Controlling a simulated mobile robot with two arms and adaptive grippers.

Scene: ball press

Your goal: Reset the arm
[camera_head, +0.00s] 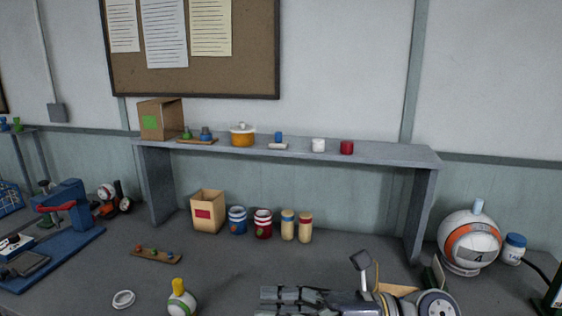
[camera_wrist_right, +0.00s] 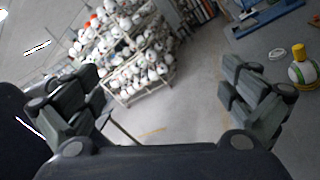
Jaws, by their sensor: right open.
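My right gripper (camera_head: 268,300) is low in the head view, extending leftward from the bottom right over the grey table. In the right wrist view its two fingers (camera_wrist_right: 165,105) are spread wide with nothing between them. Its lower part is cut off by the bottom edge of the head view. My left gripper is not in view.
A green-and-white ball with a yellow top (camera_head: 181,303) and a white ring (camera_head: 123,299) lie left of the gripper. A blue press (camera_head: 68,204) stands at far left. A numbered ball (camera_head: 468,243) is at right. A grey shelf (camera_head: 385,153) spans the back.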

